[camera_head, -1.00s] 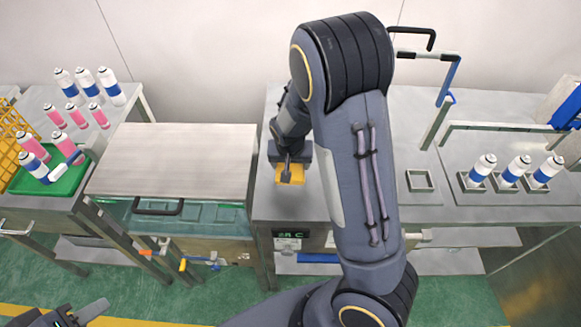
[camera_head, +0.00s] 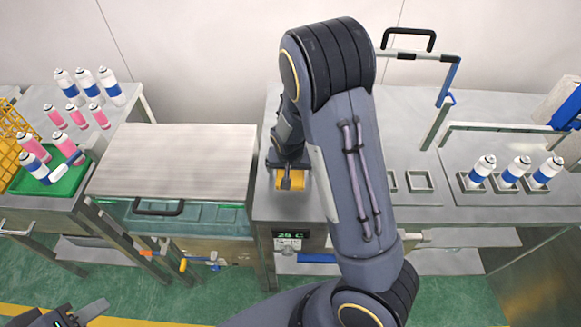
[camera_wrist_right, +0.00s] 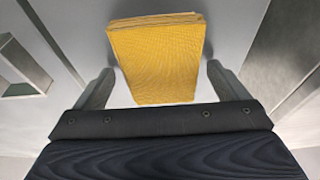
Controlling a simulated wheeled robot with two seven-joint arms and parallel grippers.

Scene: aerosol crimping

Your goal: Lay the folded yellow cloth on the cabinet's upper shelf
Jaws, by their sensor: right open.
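The folded yellow cloth (camera_head: 308,182) lies on the steel worktop in the middle of the head view, partly hidden by my right gripper. In the right wrist view the cloth (camera_wrist_right: 157,60) is a thick folded block with its layered edge at the top. My right gripper (camera_head: 291,186) is open, its fingers (camera_wrist_right: 156,85) on either side of the cloth's near part, with a gap showing at each side. My left gripper (camera_head: 82,315) is at the bottom left corner, far from the cloth, and only partly in view; its opening is unclear. I cannot make out the cabinet's upper shelf.
A lidded steel bath (camera_head: 170,165) stands left of the cloth. Beyond it are several cans and a green tray (camera_head: 66,188). At right, three cans stand in square holders (camera_head: 507,184). A square frame (camera_head: 420,181) and an angled handle (camera_head: 447,83) are nearer the arm.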

